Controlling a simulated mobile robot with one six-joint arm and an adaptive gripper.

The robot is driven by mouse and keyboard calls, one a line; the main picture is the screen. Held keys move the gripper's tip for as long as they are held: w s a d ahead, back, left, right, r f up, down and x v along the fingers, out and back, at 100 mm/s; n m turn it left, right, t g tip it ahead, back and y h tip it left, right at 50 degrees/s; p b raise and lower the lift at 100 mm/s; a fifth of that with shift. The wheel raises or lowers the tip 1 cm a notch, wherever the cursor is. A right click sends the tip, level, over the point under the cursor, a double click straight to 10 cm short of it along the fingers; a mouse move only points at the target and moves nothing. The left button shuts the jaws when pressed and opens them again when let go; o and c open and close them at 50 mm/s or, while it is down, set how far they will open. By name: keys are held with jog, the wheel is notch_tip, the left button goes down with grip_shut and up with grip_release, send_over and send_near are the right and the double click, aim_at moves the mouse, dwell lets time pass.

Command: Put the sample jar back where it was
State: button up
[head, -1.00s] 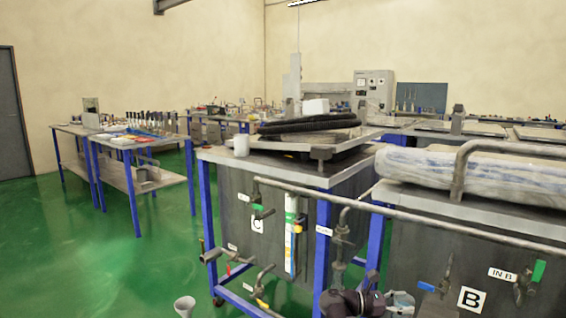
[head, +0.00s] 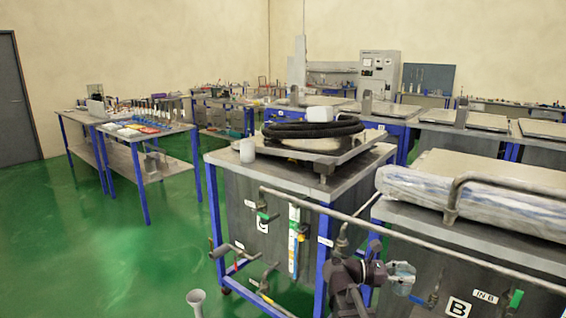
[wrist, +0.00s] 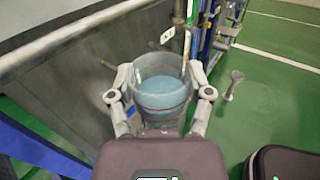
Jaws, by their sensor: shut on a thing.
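The sample jar (wrist: 162,93) is a clear round vessel with pale blue contents. In the wrist view it sits between the two fingers of my gripper (wrist: 160,96), which is shut on it. In the head view the jar (head: 402,278) shows as a small pale, glassy shape. My gripper (head: 386,276) holds it in front of the tanks, below the pipe rail. The jar is clear of any tabletop. Its underside is hidden.
Tank C (head: 270,215) has a grey top bearing a white cup (head: 247,151) and a coiled black hose (head: 313,128). Tank B (head: 400,240) stands at right, with a pipe rail (head: 400,233) across the front. Green floor is open at left, with a pale stand (head: 196,300).

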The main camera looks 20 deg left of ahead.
notch_tip(320, 180, up, 34)
jog(key=p, duration=3.2)
jog(key=shift+f, duration=0.1)
